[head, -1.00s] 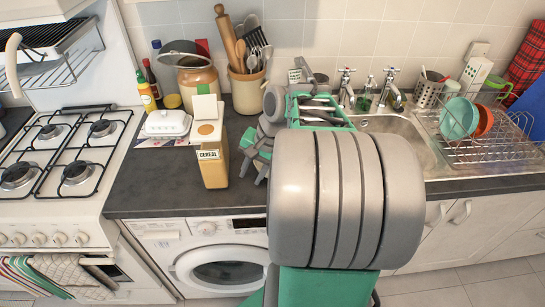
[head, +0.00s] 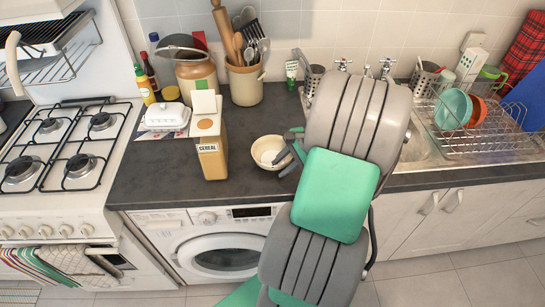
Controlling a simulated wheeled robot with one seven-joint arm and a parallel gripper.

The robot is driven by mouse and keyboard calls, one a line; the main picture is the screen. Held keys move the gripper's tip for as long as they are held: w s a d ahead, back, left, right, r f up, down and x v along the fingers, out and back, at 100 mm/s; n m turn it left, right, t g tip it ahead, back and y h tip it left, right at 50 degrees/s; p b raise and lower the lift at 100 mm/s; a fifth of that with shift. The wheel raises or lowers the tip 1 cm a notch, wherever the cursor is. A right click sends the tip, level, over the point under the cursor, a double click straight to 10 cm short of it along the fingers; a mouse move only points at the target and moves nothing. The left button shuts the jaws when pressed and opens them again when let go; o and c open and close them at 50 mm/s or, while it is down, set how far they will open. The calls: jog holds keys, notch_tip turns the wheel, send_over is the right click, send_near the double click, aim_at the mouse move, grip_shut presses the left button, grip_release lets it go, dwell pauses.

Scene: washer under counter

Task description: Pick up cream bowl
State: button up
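The cream bowl (head: 264,150) sits upright on the dark counter (head: 155,185), right of the cereal box (head: 210,150). Its right side is partly covered by my gripper (head: 284,157). The gripper's dark fingers are at the bowl's right rim, and one appears to reach over the inside. My arm hides most of the gripper, so I cannot tell whether the fingers touch the bowl or how far apart they are.
A cream utensil crock (head: 245,86) and a brown-and-cream jar (head: 197,76) stand behind the bowl. A white butter dish (head: 166,116) is left of the cereal box. A dish rack (head: 490,135) is at right. The counter in front of the bowl is clear.

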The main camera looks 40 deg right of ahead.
grip_shut()
jog(key=shift+r, duration=0.1)
dwell(1.2)
